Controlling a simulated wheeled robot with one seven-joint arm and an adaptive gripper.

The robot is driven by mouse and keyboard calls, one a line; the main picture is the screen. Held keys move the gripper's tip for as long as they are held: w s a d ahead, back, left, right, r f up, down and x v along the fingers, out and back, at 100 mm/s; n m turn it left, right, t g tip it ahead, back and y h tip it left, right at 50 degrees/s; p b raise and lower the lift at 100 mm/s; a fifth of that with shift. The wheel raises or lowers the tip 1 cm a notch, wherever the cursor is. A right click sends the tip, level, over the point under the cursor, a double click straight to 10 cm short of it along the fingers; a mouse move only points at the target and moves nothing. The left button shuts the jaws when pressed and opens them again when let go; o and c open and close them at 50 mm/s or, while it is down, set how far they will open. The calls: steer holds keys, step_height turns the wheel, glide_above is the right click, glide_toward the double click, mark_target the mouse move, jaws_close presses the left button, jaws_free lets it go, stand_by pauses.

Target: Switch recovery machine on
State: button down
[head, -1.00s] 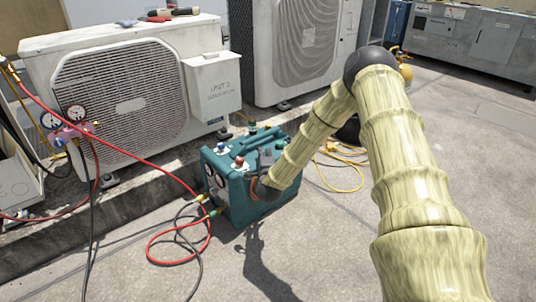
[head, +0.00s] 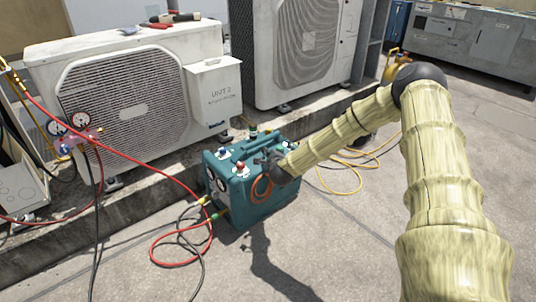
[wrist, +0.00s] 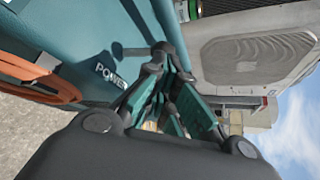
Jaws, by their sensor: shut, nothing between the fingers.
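The recovery machine (head: 228,193) is a teal box on the roof floor, left of my arm, with a red knob and a blue knob on top and gauges on its front left face. My gripper (head: 270,160) is at its right top edge, small and dark in the head view. In the wrist view my gripper (wrist: 164,62) is shut and empty, its fingertips close to the teal panel (wrist: 80,30). A partly covered label reading "POWE" (wrist: 112,75) is left of the fingers.
An orange coiled cord (head: 261,188) hangs on the machine's side; it also shows in the wrist view (wrist: 35,75). Red and black hoses (head: 165,238) lie front left. A condenser unit (head: 130,105) stands behind on a curb.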

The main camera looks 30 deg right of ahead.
steer(key=shift+d+f, duration=0.1)
steer(key=shift+d, duration=0.05)
steer(key=shift+r+p, duration=0.55)
steer(key=shift+r, duration=0.3)
steer(key=shift+s+a+r, duration=0.15)
steer(key=shift+s+a, duration=0.05)
steer(key=p+v, duration=0.5)
steer(key=v, duration=0.8)
steer(key=shift+s+d+r, duration=0.25)
steer(key=shift+d, duration=0.1)
